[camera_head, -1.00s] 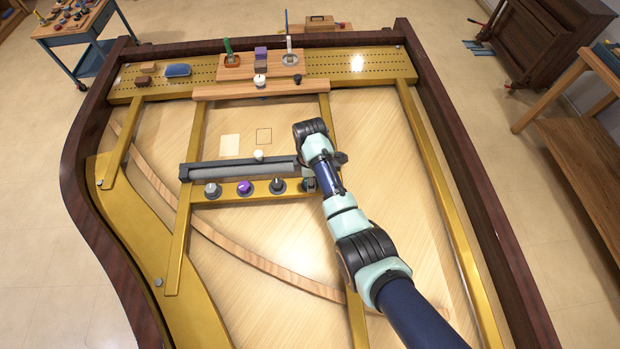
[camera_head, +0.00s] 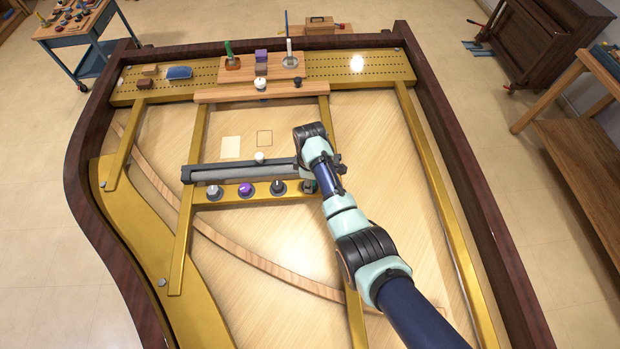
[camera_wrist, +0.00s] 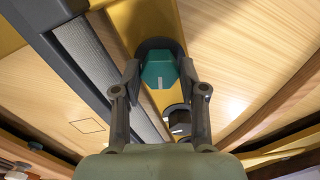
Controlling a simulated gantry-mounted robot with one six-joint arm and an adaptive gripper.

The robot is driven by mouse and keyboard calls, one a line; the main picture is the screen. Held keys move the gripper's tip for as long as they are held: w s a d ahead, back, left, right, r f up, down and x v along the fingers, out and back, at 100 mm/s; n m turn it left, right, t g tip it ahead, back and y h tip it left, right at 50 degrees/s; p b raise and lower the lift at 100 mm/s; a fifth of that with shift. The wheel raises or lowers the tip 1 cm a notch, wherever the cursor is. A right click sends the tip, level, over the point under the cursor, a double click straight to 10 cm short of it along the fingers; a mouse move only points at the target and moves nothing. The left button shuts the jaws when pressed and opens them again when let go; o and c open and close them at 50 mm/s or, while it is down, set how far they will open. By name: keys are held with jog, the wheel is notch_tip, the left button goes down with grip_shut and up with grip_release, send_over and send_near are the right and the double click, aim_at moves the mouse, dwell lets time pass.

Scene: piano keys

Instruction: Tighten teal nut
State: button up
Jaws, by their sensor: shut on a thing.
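The teal nut (camera_wrist: 158,70) sits in a dark round base on the gold strip in the wrist view. My gripper (camera_wrist: 159,76) is shut on it, one finger on each side. My gripper's fingers are hidden there.
A black knob (camera_head: 278,187), a purple knob (camera_head: 246,189) and a grey knob (camera_head: 214,192) stand left of the nut. A dark bar with a grey roller (camera_head: 235,172) runs just behind the row. A wooden shelf (camera_head: 262,90) lies farther back.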

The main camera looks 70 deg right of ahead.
jog(key=m+p, duration=0.1)
jog(key=m, duration=0.2)
jog(key=shift+r+m, duration=0.15)
jog(key=shift+m, duration=0.25)
jog(key=m+p, duration=0.1)
jog(key=m, duration=0.2)
jog(key=shift+m, duration=0.3)
jog(key=m+p, duration=0.1)
jog(key=m, duration=0.5)
jog(key=shift+m, duration=0.3)
jog(key=o, duration=0.9)
jog(key=shift+c, duration=0.2)
